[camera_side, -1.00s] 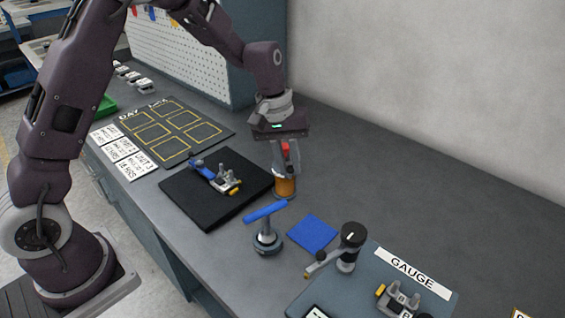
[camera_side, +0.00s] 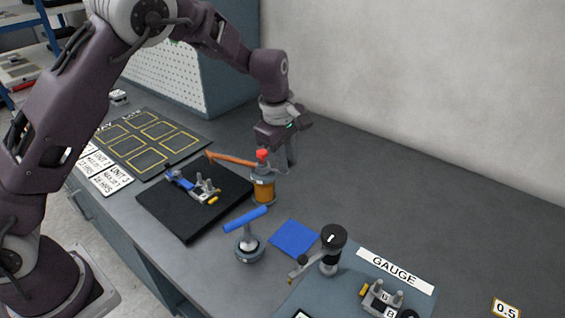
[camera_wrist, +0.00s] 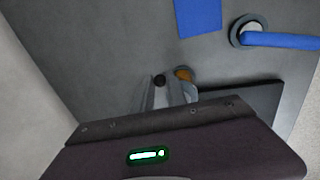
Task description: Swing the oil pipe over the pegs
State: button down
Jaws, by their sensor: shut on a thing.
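The oiler (camera_side: 263,186) is an amber jar with a red cap, standing at the right edge of the black mat. Its copper-coloured oil pipe (camera_side: 232,159) sticks out to the left from the top, its tip over the back of the mat. The pegs (camera_side: 208,187) are grey posts on a small fixture with a blue lever, on the mat in front of the pipe. My gripper (camera_side: 289,168) is at the oiler's right side, shut on the pipe's grey rear end; the exact contact is small. In the wrist view my fingertips (camera_wrist: 165,95) partly hide the amber jar (camera_wrist: 183,74).
A blue-handled press tool (camera_side: 247,237) and a blue cloth (camera_side: 295,238) lie in front. A gauge board (camera_side: 352,278) with a black-topped stand is at front right. A dark tray with yellow outlines (camera_side: 150,140) is behind left.

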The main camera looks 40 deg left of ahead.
jog(key=shift+w+a+n+y, duration=0.2)
jog(key=shift+w+n, duration=0.3)
jog(key=shift+n, duration=0.5)
jog(key=shift+w+a+n+y, duration=0.1)
jog(key=shift+w+a+n, duration=0.3)
jog(key=shift+n, duration=0.6)
jog(key=shift+w, duration=0.15)
jog(key=c, duration=1.3)
grip_release()
jog(key=shift+c, duration=0.2)
jog(key=shift+d, duration=0.1)
jog(key=r, duration=0.2)
jog(key=s+r, duration=0.1)
jog(key=r, duration=0.4)
jog(key=shift+s+d, duration=0.15)
jog(key=shift+d, duration=0.05)
jog(key=shift+r, duration=0.1)
